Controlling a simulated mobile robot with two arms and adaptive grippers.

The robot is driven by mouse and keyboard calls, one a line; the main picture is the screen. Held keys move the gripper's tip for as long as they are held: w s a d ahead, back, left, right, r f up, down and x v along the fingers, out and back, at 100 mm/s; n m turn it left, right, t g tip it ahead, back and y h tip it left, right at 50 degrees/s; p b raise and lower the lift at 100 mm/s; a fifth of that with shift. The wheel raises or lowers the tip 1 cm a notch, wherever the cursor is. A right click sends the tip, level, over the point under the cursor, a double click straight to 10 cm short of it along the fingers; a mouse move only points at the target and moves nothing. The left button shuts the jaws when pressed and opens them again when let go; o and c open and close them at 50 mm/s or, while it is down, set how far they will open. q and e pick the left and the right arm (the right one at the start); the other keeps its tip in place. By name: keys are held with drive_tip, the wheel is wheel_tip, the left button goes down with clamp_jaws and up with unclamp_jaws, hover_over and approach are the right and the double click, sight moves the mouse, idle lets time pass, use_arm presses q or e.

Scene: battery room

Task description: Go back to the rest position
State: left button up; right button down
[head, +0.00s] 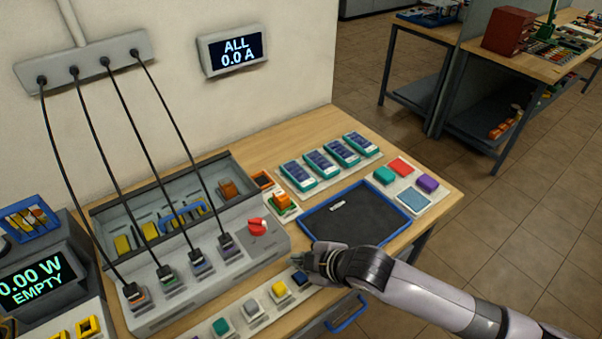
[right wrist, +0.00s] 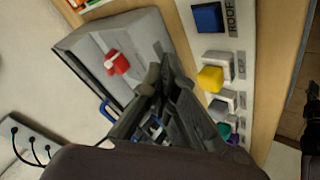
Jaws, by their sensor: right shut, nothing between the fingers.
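My right gripper (head: 310,262) is at the front of the workbench, between the grey charger box (head: 190,275) with the red knob (head: 257,227) and the blue-rimmed black tray (head: 357,212). Its arm comes in from the lower right. In the right wrist view its fingers (right wrist: 160,78) are together with nothing between them. They show over the grey box, beside the strip with coloured buttons. A dark blue button (head: 299,278) is close to the fingers in the head view. I cannot tell the exact height above the bench. My left gripper is not in view.
Several black cables hang from a wall strip (head: 90,60) into the charger box. A button strip (head: 250,310) runs along the bench front. Open tiled floor (head: 500,220) lies to the right.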

drive_tip(key=s+d+f+m+g+h, duration=0.3)
drive_tip(key=s+d+m+h, duration=0.4)
drive_tip(key=s+d+m, duration=1.2)
drive_tip(key=s+d+f+n+g+b, duration=0.1)
drive_tip(key=s+f+b, duration=0.1)
drive_tip(key=f, duration=1.3)
drive_tip(key=s+d+f+n+b, duration=0.1)
drive_tip(key=f+n, duration=0.1)
drive_tip(key=f, duration=1.4)
drive_tip(key=s+d+f+g+b, duration=0.1)
drive_tip(key=s+d+f+b, duration=0.2)
drive_tip(key=s+f, duration=1.3)
drive_tip(key=shift+s+f, duration=0.25)
drive_tip(key=shift+f, duration=0.3)
